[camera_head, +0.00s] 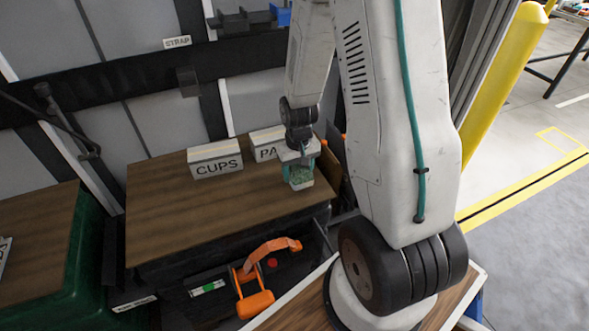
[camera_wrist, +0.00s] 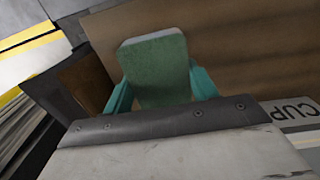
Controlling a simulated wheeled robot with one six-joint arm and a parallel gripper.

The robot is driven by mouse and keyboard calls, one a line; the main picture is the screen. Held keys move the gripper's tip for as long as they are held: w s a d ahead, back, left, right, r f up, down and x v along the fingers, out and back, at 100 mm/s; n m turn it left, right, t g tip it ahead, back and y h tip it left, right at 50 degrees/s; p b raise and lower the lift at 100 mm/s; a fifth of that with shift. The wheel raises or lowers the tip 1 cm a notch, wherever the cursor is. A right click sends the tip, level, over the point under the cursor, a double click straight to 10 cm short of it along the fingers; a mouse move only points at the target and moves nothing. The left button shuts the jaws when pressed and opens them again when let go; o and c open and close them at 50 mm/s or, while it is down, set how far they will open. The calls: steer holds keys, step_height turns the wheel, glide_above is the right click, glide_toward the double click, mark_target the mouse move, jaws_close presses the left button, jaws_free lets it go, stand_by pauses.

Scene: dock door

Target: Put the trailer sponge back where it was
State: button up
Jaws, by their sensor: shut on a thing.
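The sponge (camera_wrist: 158,75) is a green block with a pale layer along one edge. It sits between the teal fingers of my gripper (camera_wrist: 160,95) in the wrist view. In the head view my gripper (camera_head: 301,175) is shut on the sponge (camera_head: 301,183) at the right end of a brown wooden top (camera_head: 200,220). It is in front of a partly hidden sign (camera_head: 266,143) that begins with "PA". I cannot tell whether the sponge touches the wooden top or hangs just above it.
A "CUPS" sign (camera_head: 215,160) stands at the back of the wooden top. An orange tool (camera_head: 255,303) lies in the dark space below the front edge. A yellow post (camera_head: 500,85) stands at the right. The middle and left of the wooden top are clear.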

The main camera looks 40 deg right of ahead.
mark_target(297, 166)
steer(key=shift+w+d, duration=0.15)
steer(key=shift+w, duration=0.05)
steer(key=f, duration=0.1)
steer(key=w+f, duration=0.1)
steer(key=shift+d+f, duration=0.25)
steer(key=shift+f, duration=0.55)
steer(key=shift+f, duration=0.2)
steer(key=o, duration=1.1)
steer(key=shift+r, duration=0.15)
